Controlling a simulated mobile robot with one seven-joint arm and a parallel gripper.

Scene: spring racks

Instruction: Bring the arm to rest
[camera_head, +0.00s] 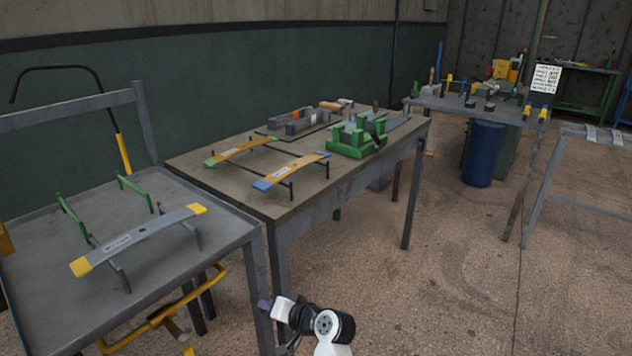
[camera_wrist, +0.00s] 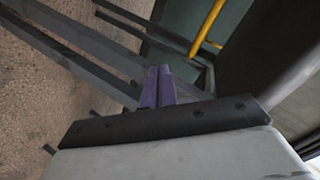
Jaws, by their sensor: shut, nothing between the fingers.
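My gripper (camera_head: 265,304) shows at the bottom of the head view, at the end of my white and black arm. It is low, beside the legs of the grey cart and the workbench, below their tops. In the wrist view its two purple fingers (camera_wrist: 158,87) are together with nothing between them. Grey metal bars and concrete floor show beyond the fingers. Most of my arm is outside the head view.
The grey cart (camera_head: 40,290) at left carries a yellow-tipped leaf spring (camera_head: 140,236) on a rack. The workbench (camera_head: 300,205) holds two orange springs and a green vise (camera_head: 357,138). A blue barrel (camera_head: 483,153) stands farther back. Open floor (camera_head: 430,290) lies right.

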